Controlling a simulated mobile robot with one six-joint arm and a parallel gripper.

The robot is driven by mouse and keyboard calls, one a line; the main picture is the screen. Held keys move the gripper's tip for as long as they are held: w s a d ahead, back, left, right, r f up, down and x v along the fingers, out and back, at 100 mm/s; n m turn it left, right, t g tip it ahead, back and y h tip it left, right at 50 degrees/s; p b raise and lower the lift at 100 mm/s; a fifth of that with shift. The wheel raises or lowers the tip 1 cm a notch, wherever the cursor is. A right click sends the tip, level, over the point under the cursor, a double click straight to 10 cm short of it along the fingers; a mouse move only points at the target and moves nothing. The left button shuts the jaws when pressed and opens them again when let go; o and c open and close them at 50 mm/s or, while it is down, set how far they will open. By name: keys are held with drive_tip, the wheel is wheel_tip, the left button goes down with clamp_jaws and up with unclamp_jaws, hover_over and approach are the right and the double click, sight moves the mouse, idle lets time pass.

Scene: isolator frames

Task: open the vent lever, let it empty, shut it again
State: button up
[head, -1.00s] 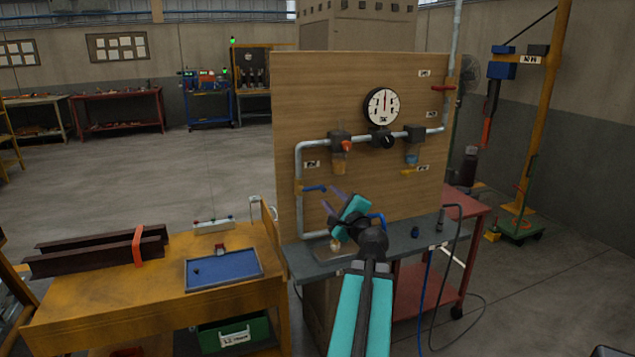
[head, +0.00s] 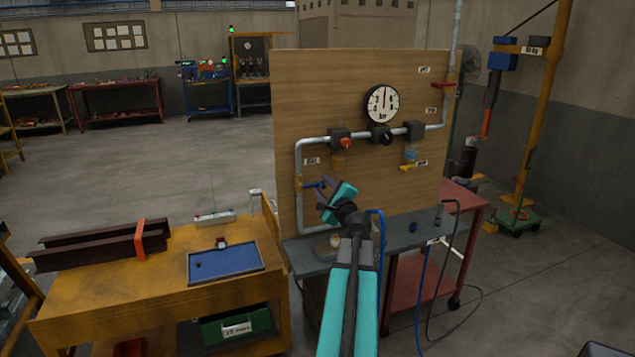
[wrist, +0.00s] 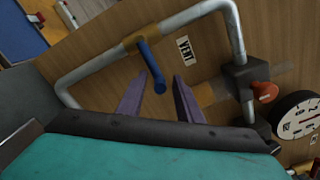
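The vent lever (head: 312,185) is a blue handle on a yellow valve in the left pipe of the wooden panel. It points right, across the pipe. In the wrist view the vent lever (wrist: 150,62) hangs from its yellow valve body (wrist: 138,38), beside a VENT label (wrist: 186,50). My gripper (head: 323,195) is open, its purple fingers reaching toward the lever. In the wrist view my gripper (wrist: 158,85) has the lever's free end between its fingertips, with gaps on both sides. The round gauge (head: 382,104) has its needle pointing nearly straight up.
A red-knobbed unit (head: 341,139) and a black knob (head: 386,138) sit right of the lever. A yellow lever (head: 407,168) and a red lever (head: 443,84) are farther right. A yellow bench (head: 100,300) with a blue tray (head: 225,262) stands at left.

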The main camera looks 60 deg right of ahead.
sight(321, 184)
drive_tip(key=shift+p+x, duration=0.35)
drive_tip(key=shift+x, duration=1.7)
